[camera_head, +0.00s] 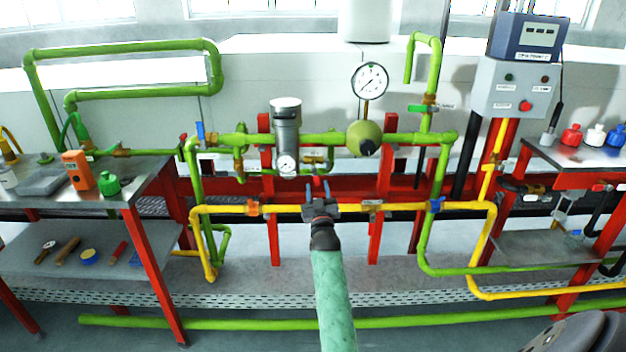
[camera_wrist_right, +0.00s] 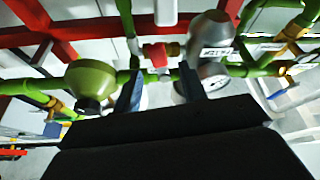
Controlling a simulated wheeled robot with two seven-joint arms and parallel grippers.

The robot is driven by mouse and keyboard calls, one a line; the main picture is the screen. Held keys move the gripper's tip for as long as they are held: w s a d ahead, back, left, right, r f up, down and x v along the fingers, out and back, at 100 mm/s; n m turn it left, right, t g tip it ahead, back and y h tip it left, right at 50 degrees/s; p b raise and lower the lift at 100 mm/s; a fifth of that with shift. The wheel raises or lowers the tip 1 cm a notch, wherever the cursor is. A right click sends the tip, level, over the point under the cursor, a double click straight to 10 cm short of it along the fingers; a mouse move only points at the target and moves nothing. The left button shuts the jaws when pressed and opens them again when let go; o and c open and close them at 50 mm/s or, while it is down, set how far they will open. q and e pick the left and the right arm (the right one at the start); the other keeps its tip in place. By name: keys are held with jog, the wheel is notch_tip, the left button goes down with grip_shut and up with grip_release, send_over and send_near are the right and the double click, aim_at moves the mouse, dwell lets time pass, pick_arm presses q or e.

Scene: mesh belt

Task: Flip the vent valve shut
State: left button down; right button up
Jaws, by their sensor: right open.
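No valve label is readable, so I cannot be sure which valve is the vent valve. A green-handled valve (camera_head: 423,108) sits on the upright green pipe with a hooked top, its handle lying across the pipe. My right gripper (camera_head: 319,187) is open and empty in front of the yellow pipe, below the main green line, fingers pointing up and away. In the right wrist view the open fingers (camera_wrist_right: 160,90) point toward the green line, between the green dome regulator (camera_wrist_right: 90,82) and the grey cylinder (camera_wrist_right: 208,38). A red part (camera_wrist_right: 155,52) shows beyond them, blurred. My left gripper is not in view.
Other valves have blue handles (camera_head: 436,205) and an orange handle (camera_head: 253,207). A pressure gauge (camera_head: 370,80) stands above the regulator. Red frame posts (camera_head: 386,185) back the pipes. Benches with tools stand left (camera_head: 140,165) and right (camera_head: 540,150).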

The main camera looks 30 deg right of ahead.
aim_at(316, 178)
jog(key=p+x, duration=0.1)
jog(key=x, duration=0.4)
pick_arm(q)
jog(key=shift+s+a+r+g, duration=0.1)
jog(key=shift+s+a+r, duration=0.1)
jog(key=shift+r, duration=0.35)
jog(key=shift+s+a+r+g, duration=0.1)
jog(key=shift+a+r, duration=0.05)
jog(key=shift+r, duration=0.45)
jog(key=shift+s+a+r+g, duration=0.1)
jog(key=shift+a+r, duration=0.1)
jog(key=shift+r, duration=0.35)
pick_arm(e)
jog(key=shift+x, duration=0.95)
grip_shut()
